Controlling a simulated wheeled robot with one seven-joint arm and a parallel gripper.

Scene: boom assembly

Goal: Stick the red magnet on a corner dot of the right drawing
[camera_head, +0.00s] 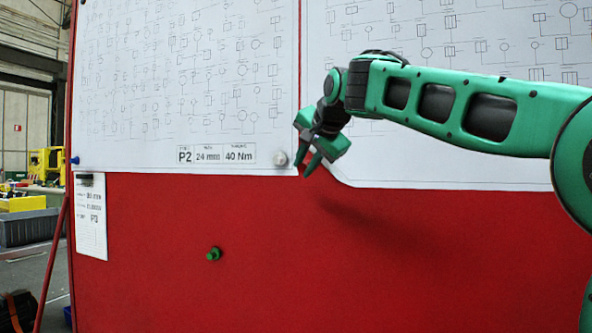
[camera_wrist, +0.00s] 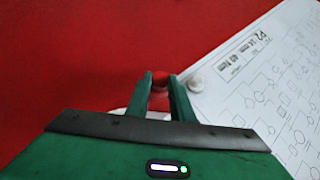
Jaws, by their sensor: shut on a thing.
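The right drawing (camera_head: 440,165) hangs on the red board, and its lower left corner looks curled or bent beside my gripper. My gripper (camera_head: 308,166) is at that corner, close to the board. In the wrist view, my gripper (camera_wrist: 160,90) is shut on the red magnet (camera_wrist: 160,77), which shows between the fingertips. I cannot pick out the magnet against the red board in the head view. Whether it touches the board is unclear. The corner dot is not visible; the fingers cover part of this area.
The left drawing (camera_head: 180,90) has a white magnet (camera_head: 281,158) at its lower right corner, just left of my gripper, and a blue magnet (camera_head: 76,160) at its lower left. A green magnet (camera_head: 213,253) sits lower on the bare red board (camera_head: 330,270). A small card (camera_head: 91,225) hangs at left.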

